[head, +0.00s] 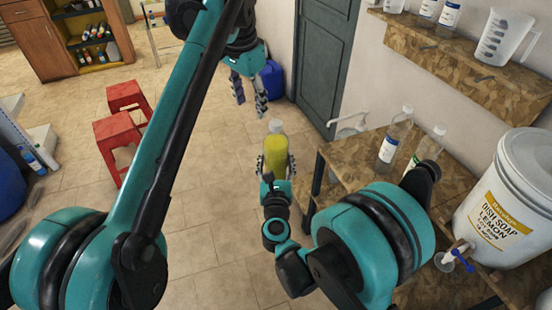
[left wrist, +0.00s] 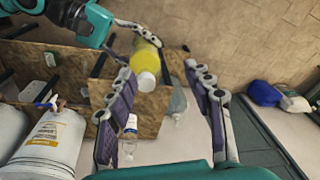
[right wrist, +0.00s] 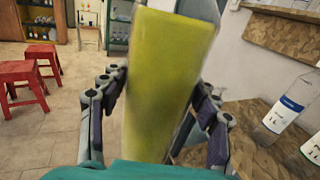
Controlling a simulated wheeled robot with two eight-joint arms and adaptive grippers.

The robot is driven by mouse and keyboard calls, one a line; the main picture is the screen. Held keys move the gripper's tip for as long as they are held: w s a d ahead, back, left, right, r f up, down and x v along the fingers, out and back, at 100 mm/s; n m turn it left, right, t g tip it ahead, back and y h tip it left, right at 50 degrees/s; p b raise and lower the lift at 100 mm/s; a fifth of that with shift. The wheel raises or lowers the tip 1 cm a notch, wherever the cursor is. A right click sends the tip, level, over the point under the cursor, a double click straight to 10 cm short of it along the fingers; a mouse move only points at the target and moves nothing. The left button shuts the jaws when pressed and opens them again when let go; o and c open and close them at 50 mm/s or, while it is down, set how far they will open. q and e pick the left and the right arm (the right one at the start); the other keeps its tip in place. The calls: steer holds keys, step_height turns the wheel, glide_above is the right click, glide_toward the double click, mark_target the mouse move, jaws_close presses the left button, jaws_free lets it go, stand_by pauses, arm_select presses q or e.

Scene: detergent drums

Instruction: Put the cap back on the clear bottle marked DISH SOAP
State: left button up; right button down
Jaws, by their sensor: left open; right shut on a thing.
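A clear bottle of yellow liquid (head: 275,152) is held upright in the air by my right gripper (head: 276,165), whose fingers clasp both sides. It fills the middle of the right wrist view (right wrist: 165,80); no label shows on the side facing that camera. In the left wrist view its pale top (left wrist: 147,82) shows end-on, and I cannot tell whether that is a cap or the bare mouth. My left gripper (head: 249,98) is open and empty, pointing down, beyond and above the bottle in the head view. I see no loose cap.
A wooden rack at right bears labelled clear bottles (head: 394,138) and a white DISH SOAP LEMON drum (head: 505,195) with a blue-handled tap (head: 455,256). A wall shelf (head: 470,50) holds a jug (head: 503,38). Red stools (head: 122,140) stand left. The middle floor is clear.

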arm_select(q)
steer(key=s+a+f+n+t, duration=0.2)
steer(key=s+a+f+n, duration=0.2)
steer(key=s+f, duration=0.6)
steer(key=s+a+f+n+t, duration=0.3)
steer(key=s+a+f, duration=0.4)
steer(key=s+f, duration=0.4)
step_height(320, 180, down, 3)
steer(key=shift+a+n, duration=0.35)
steer(key=shift+n, duration=0.45)
steer(key=shift+s, duration=0.1)
arm_select(e)
steer(key=shift+d+r, duration=0.1)
